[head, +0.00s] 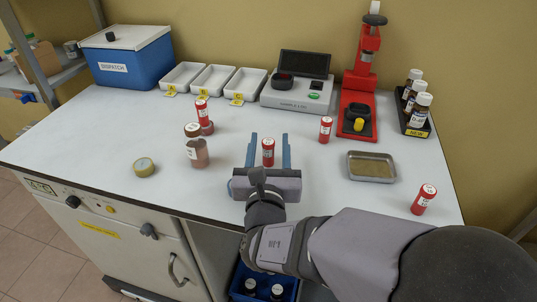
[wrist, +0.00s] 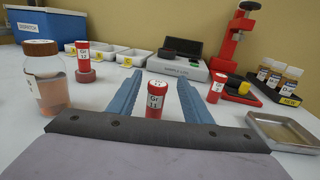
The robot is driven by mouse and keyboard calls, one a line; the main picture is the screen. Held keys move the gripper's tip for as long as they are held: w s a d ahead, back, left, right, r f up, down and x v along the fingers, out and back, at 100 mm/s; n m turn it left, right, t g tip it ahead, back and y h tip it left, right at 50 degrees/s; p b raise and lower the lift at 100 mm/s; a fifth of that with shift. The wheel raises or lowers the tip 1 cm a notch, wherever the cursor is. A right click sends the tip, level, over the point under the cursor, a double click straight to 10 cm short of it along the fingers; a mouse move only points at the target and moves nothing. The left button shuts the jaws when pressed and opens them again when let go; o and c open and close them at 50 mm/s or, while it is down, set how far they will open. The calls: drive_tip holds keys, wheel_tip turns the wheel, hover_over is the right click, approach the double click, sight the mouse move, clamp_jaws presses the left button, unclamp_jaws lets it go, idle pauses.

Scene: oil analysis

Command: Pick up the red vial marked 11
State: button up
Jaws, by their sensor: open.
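My gripper (head: 270,137) is open low over the bench, its two blue fingers pointing away from me; it also shows in the wrist view (wrist: 158,80). A red vial (head: 268,154) with a white-topped cap stands upright between the fingers, with a gap on each side. Other red vials stand upright: one at the back left (head: 203,112), one right of the gripper (head: 326,129), one at the front right (head: 424,199).
A metal tray (head: 371,167) lies to the right.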

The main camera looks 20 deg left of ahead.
drive_tip(key=shift+p+x, duration=0.3)
drive_tip(key=shift+x, duration=2.15)
drive_tip(key=shift+s+a+f, duration=0.1)
drive_tip(key=shift+a, duration=0.05)
drive_tip(key=c, duration=1.1)
